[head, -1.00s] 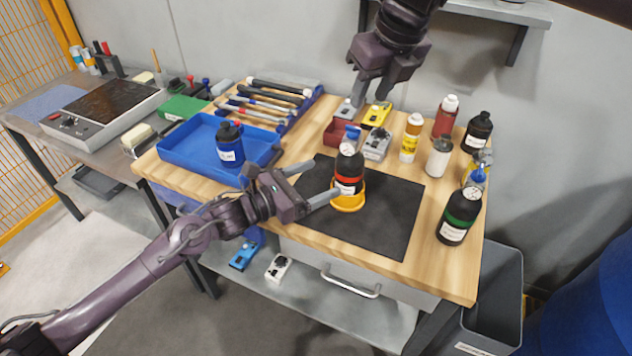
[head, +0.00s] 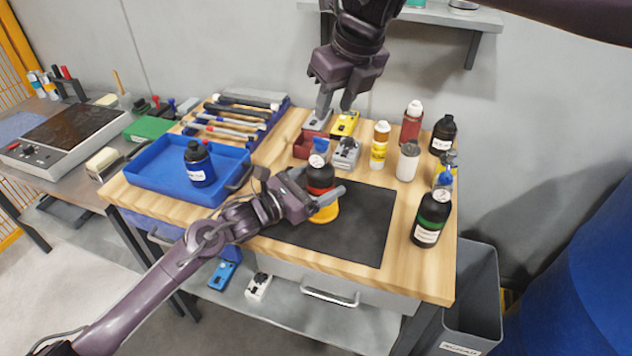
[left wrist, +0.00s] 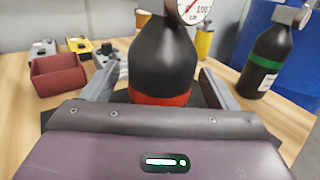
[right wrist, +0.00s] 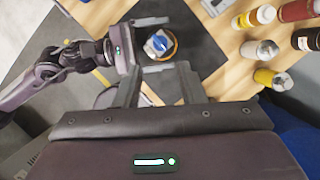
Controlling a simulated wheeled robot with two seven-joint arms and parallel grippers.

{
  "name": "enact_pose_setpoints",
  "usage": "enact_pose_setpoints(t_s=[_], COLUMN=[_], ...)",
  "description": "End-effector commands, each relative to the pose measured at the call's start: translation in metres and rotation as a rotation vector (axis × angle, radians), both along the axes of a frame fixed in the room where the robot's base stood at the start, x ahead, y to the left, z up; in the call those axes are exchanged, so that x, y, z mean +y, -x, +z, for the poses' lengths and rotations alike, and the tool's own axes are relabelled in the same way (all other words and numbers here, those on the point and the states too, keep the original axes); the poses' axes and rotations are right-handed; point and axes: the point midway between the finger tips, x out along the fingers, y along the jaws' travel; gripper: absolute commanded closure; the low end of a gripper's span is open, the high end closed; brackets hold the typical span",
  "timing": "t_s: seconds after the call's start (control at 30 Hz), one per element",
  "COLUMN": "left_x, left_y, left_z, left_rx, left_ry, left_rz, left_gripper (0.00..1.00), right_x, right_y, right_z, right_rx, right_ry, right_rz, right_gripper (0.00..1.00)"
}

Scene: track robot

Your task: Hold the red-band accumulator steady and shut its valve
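The red-band accumulator (head: 320,172) is a black bottle with a red band, upright in a yellow ring (head: 326,214) on the dark mat. A blue valve handle (head: 319,146) sits on top; it also shows from above in the right wrist view (right wrist: 158,43). A round gauge (left wrist: 191,9) shows at its neck in the left wrist view. My left gripper (head: 318,186) is open, its fingers on either side of the bottle near the band, with a gap visible beside the right-hand finger. My right gripper (head: 336,106) is open and empty, above and behind the accumulator.
A green-band bottle (head: 432,219) stands at the right. Several other bottles stand behind it. A red bin (head: 303,146) and grey and yellow devices lie behind the accumulator. A blue tray (head: 150,172) holds a blue-band bottle (head: 199,164). The dark mat (head: 355,235) is otherwise clear.

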Motion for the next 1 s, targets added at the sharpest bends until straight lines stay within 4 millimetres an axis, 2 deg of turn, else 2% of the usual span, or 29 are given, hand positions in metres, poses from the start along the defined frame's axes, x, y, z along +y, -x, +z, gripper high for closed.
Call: enact_pose_setpoints(t_s=[0.07, 0.5, 0.53, 0.8, 0.9, 1.0], left_x=[0.0, 0.0, 0.0, 0.0, 0.0, 0.0], left_y=[0.0, 0.0, 0.0, 0.0, 0.0, 0.0], left_z=[0.0, 0.0, 0.0, 0.0, 0.0, 0.0], left_rx=[0.0, 0.0, 0.0, 0.0, 0.0, 0.0], left_ry=[0.0, 0.0, 0.0, 0.0, 0.0, 0.0], left_rz=[0.0, 0.0, 0.0, 0.0, 0.0, 0.0], left_gripper=[0.3, 0.87, 0.46, 0.81, 0.81, 0.81], right_x=[0.0, 0.0, 0.0, 0.0, 0.001, 0.008], right_y=[0.0, 0.0, 0.0, 0.0, -0.001, -0.005], right_z=[0.0, 0.0, 0.0, 0.0, -0.002, -0.01], right_rx=[0.0, 0.0, 0.0, 0.0, -0.005, -0.035], right_ry=[0.0, 0.0, 0.0, 0.0, 0.002, 0.008], right_rz=[0.0, 0.0, 0.0, 0.0, 0.003, 0.016], right_gripper=[0.64, 0.64, 0.64, 0.64, 0.51, 0.49])
